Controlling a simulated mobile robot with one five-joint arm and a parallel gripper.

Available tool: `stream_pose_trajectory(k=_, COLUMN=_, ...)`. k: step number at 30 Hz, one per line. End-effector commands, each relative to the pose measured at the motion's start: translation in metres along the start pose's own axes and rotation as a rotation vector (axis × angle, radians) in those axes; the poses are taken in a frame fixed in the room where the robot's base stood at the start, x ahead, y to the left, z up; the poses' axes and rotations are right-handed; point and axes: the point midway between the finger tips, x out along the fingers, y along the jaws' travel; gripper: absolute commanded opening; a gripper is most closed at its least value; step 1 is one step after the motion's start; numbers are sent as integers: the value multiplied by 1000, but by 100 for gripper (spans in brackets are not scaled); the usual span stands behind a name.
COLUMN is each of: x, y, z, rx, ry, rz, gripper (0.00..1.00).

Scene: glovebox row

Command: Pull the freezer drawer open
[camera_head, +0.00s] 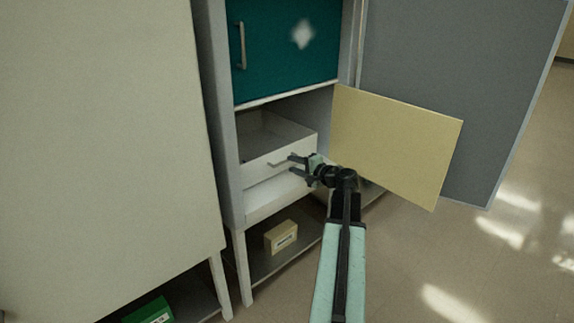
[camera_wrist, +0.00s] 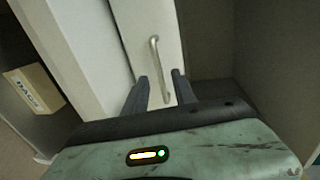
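The white freezer drawer (camera_head: 262,167) sits in the lower compartment of the cabinet, below a teal door. Its open top shows an empty-looking inside. Its front carries a silver bar handle (camera_head: 282,162), which also shows in the wrist view (camera_wrist: 156,58). My gripper (camera_head: 293,165) is at the handle, in front of the drawer. In the wrist view its two dark fingers (camera_wrist: 161,77) are apart, with the handle's near part between them and a gap at each side. I cannot tell how far out the drawer stands.
A tan door panel (camera_head: 395,145) stands open right of the drawer, close to my arm. A grey door (camera_head: 450,80) stands open behind it. The teal door (camera_head: 285,60) above is shut. A labelled tan box (camera_head: 281,237) is on the low shelf. A large pale cabinet (camera_head: 105,130) fills the left.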

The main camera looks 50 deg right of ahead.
Motion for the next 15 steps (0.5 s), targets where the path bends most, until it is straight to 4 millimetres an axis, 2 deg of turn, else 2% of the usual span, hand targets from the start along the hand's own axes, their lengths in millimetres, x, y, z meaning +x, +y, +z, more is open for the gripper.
stream_pose_trajectory(k=3, x=24, y=2, z=-4, rx=-1, ry=1, rz=1, gripper=32)
stream_pose_trajectory(k=6, x=38, y=2, z=-6, rx=0, ry=4, rz=1, gripper=32)
stream_pose_trajectory(k=14, x=42, y=1, z=-5, rx=1, ry=7, rz=1, gripper=32)
stream_pose_trajectory(k=15, x=42, y=1, z=-5, rx=1, ry=7, rz=1, gripper=29)
